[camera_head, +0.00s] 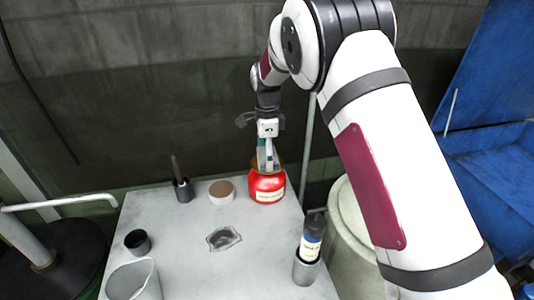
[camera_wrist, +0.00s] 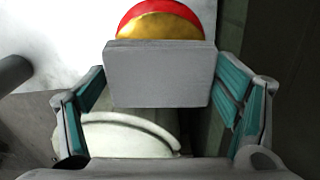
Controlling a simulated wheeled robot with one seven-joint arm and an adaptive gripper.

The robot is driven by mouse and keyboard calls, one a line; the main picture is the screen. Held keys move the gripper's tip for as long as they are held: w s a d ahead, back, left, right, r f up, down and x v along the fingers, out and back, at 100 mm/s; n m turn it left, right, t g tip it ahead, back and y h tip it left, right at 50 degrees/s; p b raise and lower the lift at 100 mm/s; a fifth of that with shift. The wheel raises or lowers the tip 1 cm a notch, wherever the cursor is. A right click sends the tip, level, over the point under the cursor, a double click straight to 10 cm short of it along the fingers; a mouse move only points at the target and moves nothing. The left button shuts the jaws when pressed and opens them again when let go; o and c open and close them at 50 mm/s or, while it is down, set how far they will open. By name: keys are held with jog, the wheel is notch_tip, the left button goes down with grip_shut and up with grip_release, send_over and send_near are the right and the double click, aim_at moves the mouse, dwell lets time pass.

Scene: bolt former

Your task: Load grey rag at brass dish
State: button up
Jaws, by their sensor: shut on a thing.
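My gripper (camera_head: 268,156) is shut on a grey, block-like folded piece, which I take as the grey rag (camera_wrist: 158,76); it spans between the teal fingers in the wrist view. The brass dish (camera_wrist: 160,27) is the gold round top inside the red rim of a red can (camera_head: 267,188). In the head view my gripper is upright over this can, and the fingers hide part of the brass top. In the wrist view the rag covers the near part of the dish. I cannot tell whether the rag touches it.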

jog(key=shift+f, duration=0.45)
dwell(0.8)
jog(key=shift+r, duration=3.55)
